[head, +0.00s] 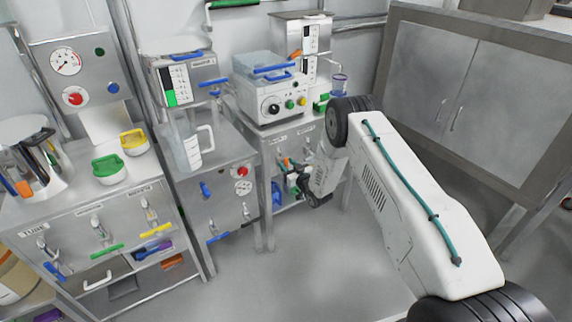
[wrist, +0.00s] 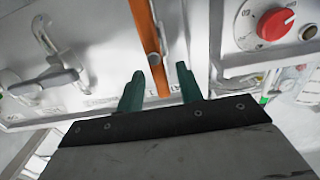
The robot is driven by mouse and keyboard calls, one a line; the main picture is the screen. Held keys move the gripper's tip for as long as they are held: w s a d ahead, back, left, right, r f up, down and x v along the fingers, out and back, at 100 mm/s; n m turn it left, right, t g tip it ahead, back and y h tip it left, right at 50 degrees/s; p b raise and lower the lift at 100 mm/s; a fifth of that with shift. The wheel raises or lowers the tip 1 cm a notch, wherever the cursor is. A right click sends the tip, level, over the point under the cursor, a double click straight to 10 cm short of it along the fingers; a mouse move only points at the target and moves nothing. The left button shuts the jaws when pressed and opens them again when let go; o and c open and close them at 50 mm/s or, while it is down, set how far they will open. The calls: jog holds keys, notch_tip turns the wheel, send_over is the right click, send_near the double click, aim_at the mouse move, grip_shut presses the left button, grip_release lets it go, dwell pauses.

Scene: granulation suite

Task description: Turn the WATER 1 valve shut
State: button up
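An orange valve lever (wrist: 150,45) runs lengthwise between my gripper's fingers in the wrist view. My gripper (wrist: 160,82) has two dark green fingers, apart, one on each side of the lever; I cannot tell if either touches it. In the head view my gripper (head: 291,180) is at the front of the right-hand cabinet, small and partly hidden by my arm. The orange lever (head: 284,162) shows there just above it. A grey valve fitting (wrist: 48,80) is on the panel to the left in the wrist view. I cannot read which valve label says WATER 1.
A red knob (wrist: 274,24) on a panel is right of my gripper. A white machine with a blue-handled lid (head: 270,104) stands on the cabinet above. Blue (head: 52,270), green (head: 107,250) and yellow (head: 154,231) levers are on the left cabinet. The floor (head: 300,260) in front is clear.

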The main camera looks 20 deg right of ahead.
jog(key=shift+w+a, duration=0.2)
jog(key=shift+w, duration=0.4)
grip_shut()
